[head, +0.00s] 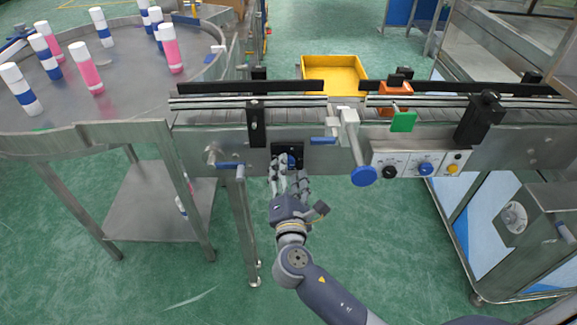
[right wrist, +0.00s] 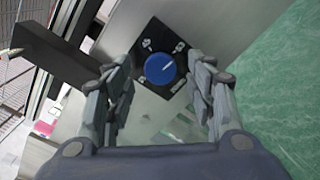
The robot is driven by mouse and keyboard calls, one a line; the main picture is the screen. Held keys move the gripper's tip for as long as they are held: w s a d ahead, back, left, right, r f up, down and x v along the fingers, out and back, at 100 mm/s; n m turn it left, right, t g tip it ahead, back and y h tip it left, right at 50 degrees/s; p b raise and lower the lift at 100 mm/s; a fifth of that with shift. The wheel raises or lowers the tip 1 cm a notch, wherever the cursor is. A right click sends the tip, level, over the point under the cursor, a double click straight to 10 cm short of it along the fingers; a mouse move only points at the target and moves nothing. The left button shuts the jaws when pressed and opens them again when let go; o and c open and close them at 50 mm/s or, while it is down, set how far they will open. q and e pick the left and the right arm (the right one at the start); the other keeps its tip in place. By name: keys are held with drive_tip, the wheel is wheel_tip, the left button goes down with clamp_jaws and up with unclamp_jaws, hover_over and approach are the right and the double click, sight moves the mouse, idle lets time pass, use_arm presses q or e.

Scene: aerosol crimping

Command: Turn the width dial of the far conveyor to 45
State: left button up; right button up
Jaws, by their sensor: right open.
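A blue round dial (right wrist: 160,69) with a white pointer line sits on a black square plate (right wrist: 150,45) in the right wrist view. The pointer aims toward the upper right of that picture; the scale marks are too small to read. In the head view the dial plate (head: 287,154) is on the front side of the conveyor (head: 330,150), partly hidden behind my fingers. My right gripper (head: 287,178) is open in front of the dial. In the right wrist view its fingers (right wrist: 160,95) stand on both sides of the dial, apart from it. My left gripper is not in view.
A blue hand knob (head: 363,176) sticks out to the right of the dial. A control box (head: 415,163) with several knobs is further right. A blue-handled lever (head: 230,166) is to the left. A round table (head: 120,85) carries several bottles. A yellow bin (head: 335,75) stands behind.

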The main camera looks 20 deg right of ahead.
drive_tip(key=shift+x, duration=1.05)
drive_tip(key=c, duration=1.1)
drive_tip(key=shift+o, duration=0.2)
